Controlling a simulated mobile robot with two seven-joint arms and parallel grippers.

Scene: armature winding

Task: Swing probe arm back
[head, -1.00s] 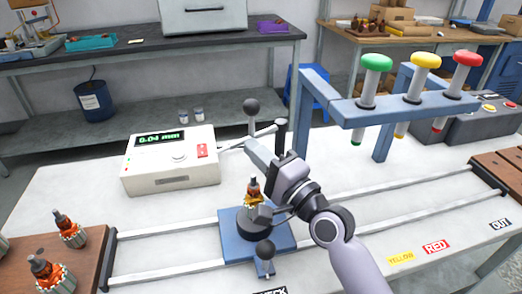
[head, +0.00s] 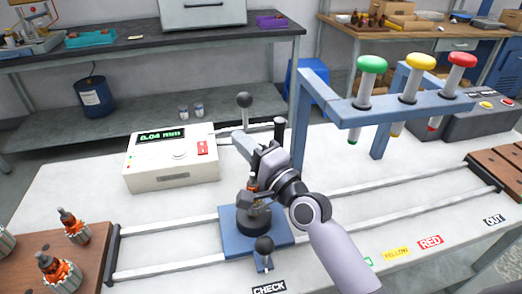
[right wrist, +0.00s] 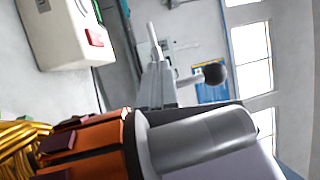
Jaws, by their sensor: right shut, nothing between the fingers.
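The probe arm is a light bar that runs left from a dark post (head: 279,128) behind the blue fixture. Its black ball knob (head: 244,99) stands up on a thin stem. The knob also shows in the right wrist view (right wrist: 215,73). My right gripper (head: 236,136) is shut and empty, its tips just in front of the bar; I cannot tell whether they touch it. An armature (head: 252,184) stands upright in the blue fixture (head: 228,238), partly hidden by my gripper. My left gripper is not in view.
The white gauge box (head: 172,165) reads 0.04 mm beside the bar's left end. A blue frame (head: 335,115) with green, yellow and red plungers stands at right. A black knob (head: 264,244) is at the fixture's front. Armatures (head: 72,226) stand on a brown tray at left.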

